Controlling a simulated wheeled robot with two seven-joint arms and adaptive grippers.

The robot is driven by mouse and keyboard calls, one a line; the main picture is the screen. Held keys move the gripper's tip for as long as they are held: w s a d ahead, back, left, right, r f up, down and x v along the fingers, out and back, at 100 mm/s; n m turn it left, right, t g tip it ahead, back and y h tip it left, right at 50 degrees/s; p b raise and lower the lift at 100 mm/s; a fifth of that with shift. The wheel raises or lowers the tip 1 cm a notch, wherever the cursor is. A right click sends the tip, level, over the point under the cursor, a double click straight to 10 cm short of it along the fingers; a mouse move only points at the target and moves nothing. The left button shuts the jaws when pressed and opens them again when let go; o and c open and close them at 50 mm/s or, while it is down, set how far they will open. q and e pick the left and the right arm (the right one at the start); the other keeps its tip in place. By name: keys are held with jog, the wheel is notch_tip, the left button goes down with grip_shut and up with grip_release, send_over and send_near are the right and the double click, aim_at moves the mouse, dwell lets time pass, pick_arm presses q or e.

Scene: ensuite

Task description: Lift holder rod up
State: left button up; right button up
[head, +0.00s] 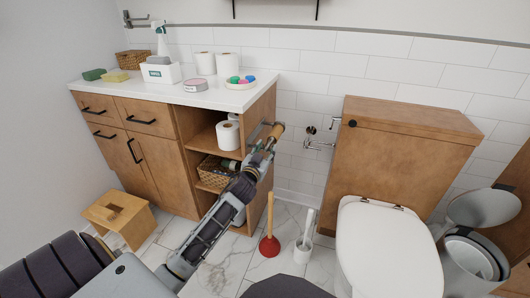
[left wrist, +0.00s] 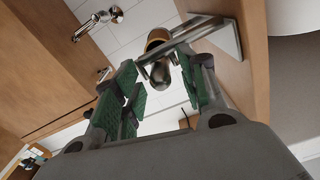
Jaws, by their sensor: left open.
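A metal holder (left wrist: 228,42) is fixed to the side of the wooden cabinet. Its bars reach out between my fingers in the left wrist view, with a short grey rod-like part (left wrist: 161,72) and a brown tube (left wrist: 157,40) behind it. My gripper partly hides the holder in the head view. My right gripper is not in view.
The wooden cabinet (head: 150,120) stands close on the left, the toilet (head: 385,245) on the right. A wall valve (head: 318,144) sits behind the gap between them. A plunger (head: 269,240) and a toilet brush (head: 304,245) stand on the floor below my arm.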

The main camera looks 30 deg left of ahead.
pick_arm(q)
jog(key=shift+c, duration=0.3)
grip_shut()
